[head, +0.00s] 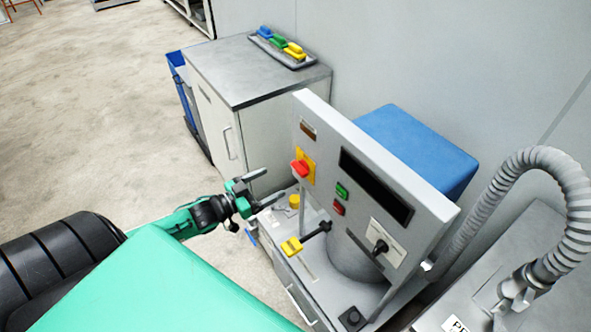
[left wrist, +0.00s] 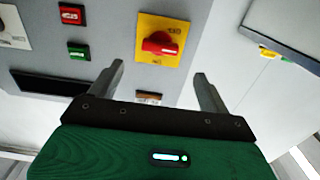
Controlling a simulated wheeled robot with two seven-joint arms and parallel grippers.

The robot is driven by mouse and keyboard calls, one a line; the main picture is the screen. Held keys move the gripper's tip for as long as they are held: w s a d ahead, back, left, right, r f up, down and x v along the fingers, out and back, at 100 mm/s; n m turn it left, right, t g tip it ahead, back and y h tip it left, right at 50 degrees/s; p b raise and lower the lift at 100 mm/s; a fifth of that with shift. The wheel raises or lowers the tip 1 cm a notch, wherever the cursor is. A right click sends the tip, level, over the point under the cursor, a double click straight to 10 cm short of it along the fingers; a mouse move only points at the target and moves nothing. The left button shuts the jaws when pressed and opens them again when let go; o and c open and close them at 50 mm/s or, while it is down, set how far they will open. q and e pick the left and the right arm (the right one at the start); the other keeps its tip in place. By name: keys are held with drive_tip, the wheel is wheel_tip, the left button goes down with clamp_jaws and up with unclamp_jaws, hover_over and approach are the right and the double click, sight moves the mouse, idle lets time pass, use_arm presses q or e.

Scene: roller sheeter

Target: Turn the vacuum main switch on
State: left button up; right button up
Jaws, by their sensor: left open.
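The vacuum main switch (head: 299,168) is a red rotary knob on a yellow plate, at the upper left of the grey control panel (head: 417,218). In the left wrist view the red knob (left wrist: 160,43) shows at top centre, and its pointing direction is hard to read. My left gripper (head: 262,188) is open and empty, left of the switch and apart from it. In the left wrist view its two fingers (left wrist: 159,72) stand apart below the knob, with the panel beyond them. My right gripper is not in view.
Green (head: 342,190) and red (head: 338,208) buttons, a dark display (head: 375,187) and a black rotary knob (head: 380,247) share the panel. A yellow-handled part (head: 291,246) sits below. A grey cabinet (head: 250,70) stands behind. A ribbed hose (head: 565,185) arches at right.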

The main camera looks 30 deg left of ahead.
sight(296, 171)
use_arm(q)
drive_tip(key=p+x, duration=0.1)
drive_tip(key=x, duration=0.6)
drive_tip(key=shift+w+d, duration=0.15)
drive_tip(key=shift+w, duration=0.2)
drive_tip(key=shift+w+d+p, duration=0.2)
drive_tip(key=shift+w+p, duration=0.1)
drive_tip(key=shift+w, duration=0.25)
drive_tip(key=shift+w+d, duration=0.1)
drive_tip(key=shift+w, duration=0.05)
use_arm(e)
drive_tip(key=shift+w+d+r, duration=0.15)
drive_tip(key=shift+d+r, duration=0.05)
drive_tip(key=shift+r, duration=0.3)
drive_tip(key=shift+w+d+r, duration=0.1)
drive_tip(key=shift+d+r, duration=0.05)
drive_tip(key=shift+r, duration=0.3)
use_arm(q)
drive_tip(key=shift+c, duration=0.4)
drive_tip(key=c, duration=0.9)
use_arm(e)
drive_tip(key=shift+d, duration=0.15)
